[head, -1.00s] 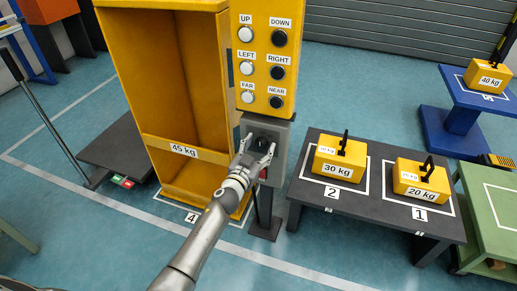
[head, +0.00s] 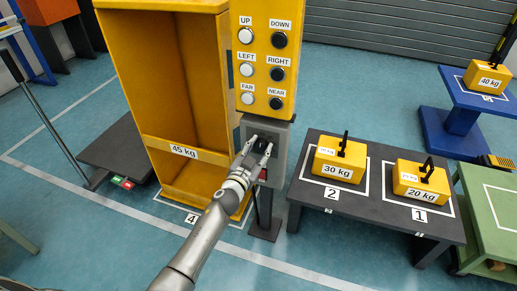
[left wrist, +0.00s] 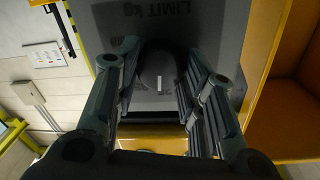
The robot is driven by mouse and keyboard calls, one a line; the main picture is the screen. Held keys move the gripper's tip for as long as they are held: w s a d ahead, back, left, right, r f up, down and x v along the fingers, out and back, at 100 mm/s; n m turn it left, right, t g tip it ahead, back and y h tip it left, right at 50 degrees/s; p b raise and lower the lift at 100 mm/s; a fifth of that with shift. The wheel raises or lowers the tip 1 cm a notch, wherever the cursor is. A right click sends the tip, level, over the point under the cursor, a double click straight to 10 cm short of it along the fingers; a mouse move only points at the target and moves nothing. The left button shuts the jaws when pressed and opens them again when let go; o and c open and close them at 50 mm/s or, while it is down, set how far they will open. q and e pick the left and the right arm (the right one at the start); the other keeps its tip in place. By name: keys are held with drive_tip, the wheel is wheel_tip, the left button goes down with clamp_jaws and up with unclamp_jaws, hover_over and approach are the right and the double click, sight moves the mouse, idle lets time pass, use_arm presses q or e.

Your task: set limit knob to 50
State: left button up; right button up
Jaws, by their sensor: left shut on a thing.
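The limit knob (left wrist: 158,68) is a dark round knob with a short white mark, on a grey panel (left wrist: 215,22) lettered "LIMIT kg" in the left wrist view. In the head view this grey box (head: 283,140) hangs under the yellow button panel, and the knob is mostly hidden by my fingers. My left gripper (head: 260,144) is at the front of the box; in the left wrist view its fingers (left wrist: 160,88) lie on both sides of the knob, shut on it. The scale numbers are too dark or covered to read. My right gripper is not in view.
A yellow button panel (head: 262,60) stands directly above the box. A tall yellow 45 kg frame (head: 170,90) is close on the left. A dark table (head: 375,205) with 30 kg (head: 338,160) and 20 kg (head: 420,182) weights stands on the right.

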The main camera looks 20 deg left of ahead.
use_arm(q)
drive_tip(key=m, duration=0.6)
drive_tip(key=shift+d+p, duration=0.1)
drive_tip(key=shift+p, duration=0.2)
drive_tip(key=m, duration=0.4)
drive_tip(key=shift+f+g+y, duration=0.15)
drive_tip(key=shift+g+y, duration=0.15)
drive_tip(key=shift+d+m, duration=0.1)
drive_tip(key=shift+m, duration=1.8)
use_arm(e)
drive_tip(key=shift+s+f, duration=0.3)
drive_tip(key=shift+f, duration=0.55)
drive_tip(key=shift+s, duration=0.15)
use_arm(q)
drive_tip(key=o, duration=1)
